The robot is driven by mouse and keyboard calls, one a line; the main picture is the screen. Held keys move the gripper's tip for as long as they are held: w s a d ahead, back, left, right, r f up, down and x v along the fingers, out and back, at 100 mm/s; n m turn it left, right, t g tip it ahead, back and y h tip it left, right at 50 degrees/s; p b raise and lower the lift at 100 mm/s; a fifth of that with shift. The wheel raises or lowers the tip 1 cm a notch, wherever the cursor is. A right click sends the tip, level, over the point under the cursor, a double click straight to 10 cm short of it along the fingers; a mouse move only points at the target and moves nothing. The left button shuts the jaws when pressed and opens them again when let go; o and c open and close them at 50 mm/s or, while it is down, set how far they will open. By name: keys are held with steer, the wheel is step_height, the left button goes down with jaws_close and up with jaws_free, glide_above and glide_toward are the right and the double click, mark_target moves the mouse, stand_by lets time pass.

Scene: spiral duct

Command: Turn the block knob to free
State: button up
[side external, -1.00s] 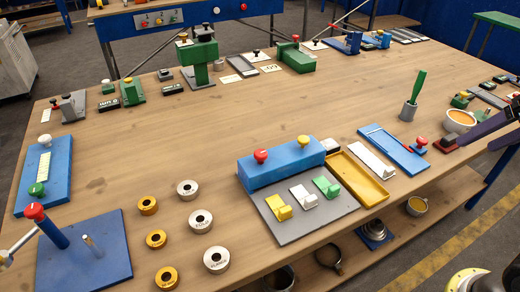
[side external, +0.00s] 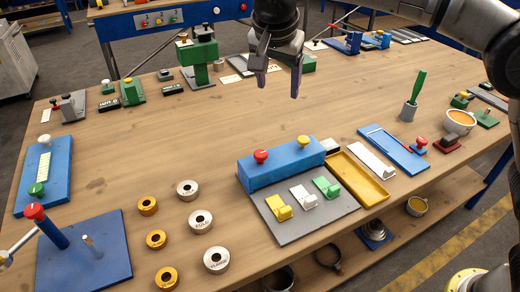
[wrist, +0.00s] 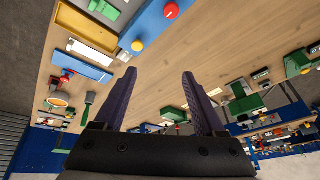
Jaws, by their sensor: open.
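A long blue block (side external: 283,166) stands on the near middle of the wooden table. It carries a red knob (side external: 261,156) at its left end and a yellow knob (side external: 303,141) at its right end. I cannot tell which of them is the block knob, and no marking for free is readable. In the wrist view the blue block (wrist: 150,27) shows at the top, with the red knob (wrist: 171,11) and the yellow knob (wrist: 137,46). My gripper (side external: 279,84) is open and empty, above the table and apart from both knobs. Its fingers (wrist: 158,76) show spread in the wrist view.
A grey plate (side external: 292,228) with yellow, white and green hooked pieces lies in front of the block. A yellow tray (side external: 358,178) is to its right. Several rings lie to its left, near a blue base (side external: 85,255) with a red-topped post. The table's middle is clear.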

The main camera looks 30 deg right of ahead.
steer(key=n, duration=0.1)
glide_toward(260, 154)
steer(key=shift+g, duration=0.3)
steer(key=x, duration=0.8)
steer(key=shift+w+d+f, duration=0.1)
steer(key=shift+w, duration=0.2)
jaws_close()
